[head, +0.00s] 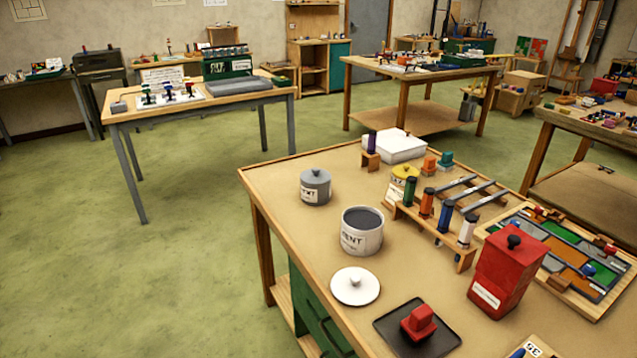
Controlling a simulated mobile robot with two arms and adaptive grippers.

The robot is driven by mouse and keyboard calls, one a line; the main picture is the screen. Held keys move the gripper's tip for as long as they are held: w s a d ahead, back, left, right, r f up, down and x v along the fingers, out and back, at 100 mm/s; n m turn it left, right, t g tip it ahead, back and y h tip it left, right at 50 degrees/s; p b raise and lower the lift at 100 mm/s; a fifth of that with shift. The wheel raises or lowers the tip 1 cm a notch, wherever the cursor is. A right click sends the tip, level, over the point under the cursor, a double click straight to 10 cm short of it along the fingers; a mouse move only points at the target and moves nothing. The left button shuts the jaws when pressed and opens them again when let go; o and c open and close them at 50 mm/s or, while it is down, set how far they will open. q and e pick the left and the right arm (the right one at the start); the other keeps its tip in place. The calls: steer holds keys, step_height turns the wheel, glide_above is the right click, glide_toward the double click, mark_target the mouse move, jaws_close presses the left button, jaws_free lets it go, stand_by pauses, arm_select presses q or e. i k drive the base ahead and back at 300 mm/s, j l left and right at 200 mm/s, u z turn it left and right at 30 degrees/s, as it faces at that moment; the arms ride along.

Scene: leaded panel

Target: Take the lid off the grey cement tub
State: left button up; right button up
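A wide off-white tub (361,240) stands open on the near table, full to near its rim with something grey. The part of its label that I can read ends in "ENT". A round white lid (355,286) with a knob lies on the table just in front of this tub, apart from it. A smaller grey tub (315,188) stands behind and to the left, with a grey knobbed lid (315,175) on it. It has a white label too small to read surely. Neither of my grippers shows.
A wooden rack (430,226) holds coloured cylinders right of the open tub. A red knobbed canister (506,272), a dark tray (390,325) with a red block and a leaded panel (600,300) fill the right and front. The near table's (275,185) back left corner is clear.

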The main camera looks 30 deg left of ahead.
mark_target(316, 177)
steer(key=i+j, duration=0.1)
steer(key=j, duration=0.25)
steer(key=i+j+z, duration=0.1)
steer(key=j, duration=0.25)
steer(key=i+j+z, duration=0.1)
steer(key=j, duration=0.25)
steer(key=i+j, duration=0.15)
steer(key=j, duration=0.25)
